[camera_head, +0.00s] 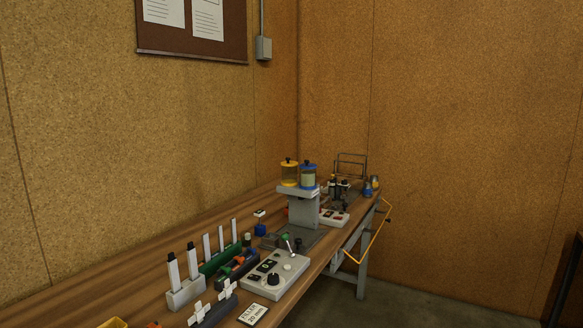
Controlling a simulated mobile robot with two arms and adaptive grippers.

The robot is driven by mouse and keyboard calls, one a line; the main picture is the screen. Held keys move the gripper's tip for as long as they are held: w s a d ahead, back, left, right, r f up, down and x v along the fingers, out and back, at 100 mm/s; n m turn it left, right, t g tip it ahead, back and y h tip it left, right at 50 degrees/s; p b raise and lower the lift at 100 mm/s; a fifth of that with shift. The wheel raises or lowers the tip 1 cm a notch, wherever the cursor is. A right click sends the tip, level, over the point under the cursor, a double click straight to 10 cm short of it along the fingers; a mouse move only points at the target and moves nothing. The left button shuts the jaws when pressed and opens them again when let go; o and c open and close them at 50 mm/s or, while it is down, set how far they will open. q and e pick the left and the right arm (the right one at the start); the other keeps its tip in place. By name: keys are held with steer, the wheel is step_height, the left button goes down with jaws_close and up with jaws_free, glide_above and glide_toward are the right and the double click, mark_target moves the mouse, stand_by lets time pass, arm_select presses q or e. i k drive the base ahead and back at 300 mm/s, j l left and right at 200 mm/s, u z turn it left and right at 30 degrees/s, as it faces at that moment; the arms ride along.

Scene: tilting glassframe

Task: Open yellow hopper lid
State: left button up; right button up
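The yellow hopper (289,175) stands on top of a grey machine column towards the far part of the bench. Its yellow lid (289,162) has a small black knob on top and looks closed. A blue hopper (308,176) with a blue lid stands close beside it on the right. Neither of my grippers shows in this view.
The wooden bench (150,251) runs away along the left wall. In front of the machine are a grey control box (276,276) with a green-tipped lever, upright white sticks in a grey holder (186,293), and a sign (253,314). A wire rack (350,163) stands behind.

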mark_target(288, 163)
steer(key=i+l+z, duration=0.15)
steer(key=i, duration=0.25)
steer(key=i+l+z, duration=0.15)
steer(key=i, duration=0.3)
